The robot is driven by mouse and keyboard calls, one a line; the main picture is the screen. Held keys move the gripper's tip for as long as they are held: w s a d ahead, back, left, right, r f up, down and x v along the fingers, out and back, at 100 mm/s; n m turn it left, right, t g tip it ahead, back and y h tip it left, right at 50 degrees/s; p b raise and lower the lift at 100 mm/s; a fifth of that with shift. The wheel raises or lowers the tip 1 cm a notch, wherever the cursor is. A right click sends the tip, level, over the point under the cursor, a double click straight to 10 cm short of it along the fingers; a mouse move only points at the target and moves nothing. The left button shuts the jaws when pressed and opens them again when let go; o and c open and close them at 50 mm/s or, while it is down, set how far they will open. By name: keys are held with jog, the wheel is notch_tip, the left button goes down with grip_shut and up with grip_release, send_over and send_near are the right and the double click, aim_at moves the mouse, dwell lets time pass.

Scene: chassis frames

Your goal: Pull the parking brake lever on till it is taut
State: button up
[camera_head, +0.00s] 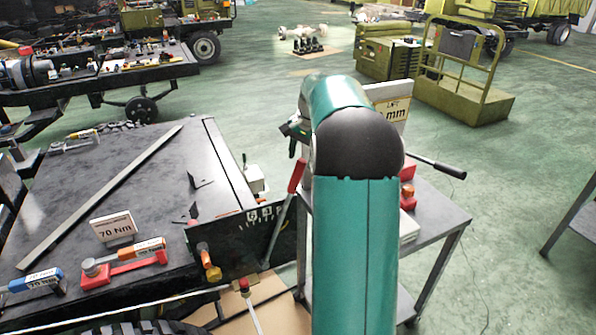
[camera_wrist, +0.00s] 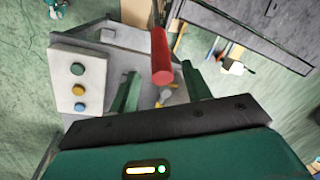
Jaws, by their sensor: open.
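The parking brake lever is a thin grey bar with a red grip (camera_head: 296,177). It stands tilted beside a dark plate with white scale marks (camera_head: 262,232) at the chassis edge. In the wrist view the red grip (camera_wrist: 160,52) shows in the gap between the fingers, pointing toward the camera. My gripper (camera_wrist: 161,72) is open, with one green finger on each side of the grip and visible space on both sides. I cannot tell how deep the grip sits between them. In the head view my arm hides most of the gripper.
A grey trolley (camera_head: 440,212) stands right of the lever, partly behind my arm. A white box with coloured buttons (camera_wrist: 78,82) shows left in the wrist view.

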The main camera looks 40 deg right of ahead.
aim_at(299, 171)
jog(key=f, duration=0.3)
jog(key=w+f, duration=0.1)
jog(key=f, duration=0.2)
jog(key=shift+w+a, duration=0.15)
